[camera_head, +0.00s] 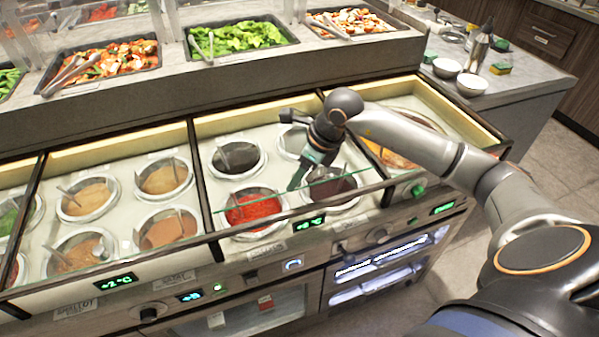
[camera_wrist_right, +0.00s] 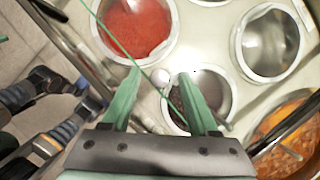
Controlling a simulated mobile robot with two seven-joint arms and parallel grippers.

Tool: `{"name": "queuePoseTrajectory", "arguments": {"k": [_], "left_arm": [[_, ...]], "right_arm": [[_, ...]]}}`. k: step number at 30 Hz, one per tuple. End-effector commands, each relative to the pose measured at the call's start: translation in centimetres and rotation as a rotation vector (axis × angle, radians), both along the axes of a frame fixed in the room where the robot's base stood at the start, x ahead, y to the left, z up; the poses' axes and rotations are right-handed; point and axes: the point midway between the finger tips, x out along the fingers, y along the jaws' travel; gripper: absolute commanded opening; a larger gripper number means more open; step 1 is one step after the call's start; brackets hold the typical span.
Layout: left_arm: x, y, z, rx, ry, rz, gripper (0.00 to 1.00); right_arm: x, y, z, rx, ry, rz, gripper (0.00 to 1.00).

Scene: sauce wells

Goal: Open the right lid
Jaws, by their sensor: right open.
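A clear glass lid shows mainly by its thin green edge (camera_head: 270,197), which runs across the front of the middle-right well section. The same green edge (camera_wrist_right: 118,43) crosses the right wrist view diagonally, passing by my fingers. I cannot tell the lid's full outline or its tilt. My right gripper (camera_head: 294,184) is over this section, pointing down near the glass edge. In the right wrist view its two green fingers (camera_wrist_right: 160,73) are apart, with nothing visibly clamped. A small pale round thing (camera_wrist_right: 161,77) shows between the fingertips; contact is unclear. My left gripper is not in view.
Under the fingers are a red sauce well (camera_head: 254,208) and a dark sauce well (camera_head: 334,192). Dark dividers (camera_head: 201,180) separate the sections. A raised shelf with salad trays (camera_head: 240,37) stands behind. White bowls (camera_head: 471,84) sit on the counter at the upper right.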

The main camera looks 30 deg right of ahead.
Motion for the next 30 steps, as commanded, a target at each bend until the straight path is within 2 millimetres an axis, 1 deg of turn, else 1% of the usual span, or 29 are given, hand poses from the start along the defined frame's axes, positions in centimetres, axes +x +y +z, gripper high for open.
{"name": "queuePoseTrajectory", "arguments": {"k": [3,4,19,20,30], "left_arm": [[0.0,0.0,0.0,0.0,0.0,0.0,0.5],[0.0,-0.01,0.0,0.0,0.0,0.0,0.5],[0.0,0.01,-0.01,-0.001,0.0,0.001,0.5],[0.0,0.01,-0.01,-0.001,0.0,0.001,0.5],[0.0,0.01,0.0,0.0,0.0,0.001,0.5]], "right_arm": [[-0.01,0.01,0.0,0.0,0.0,0.0,0.6],[-0.01,0.01,0.01,0.0,0.0,0.0,0.58],[-0.01,0.0,0.07,0.001,-0.001,0.0,0.02],[-0.01,0.0,0.07,0.001,-0.001,0.0,0.0],[0.0,-0.01,0.09,0.001,-0.001,0.0,0.0]]}}
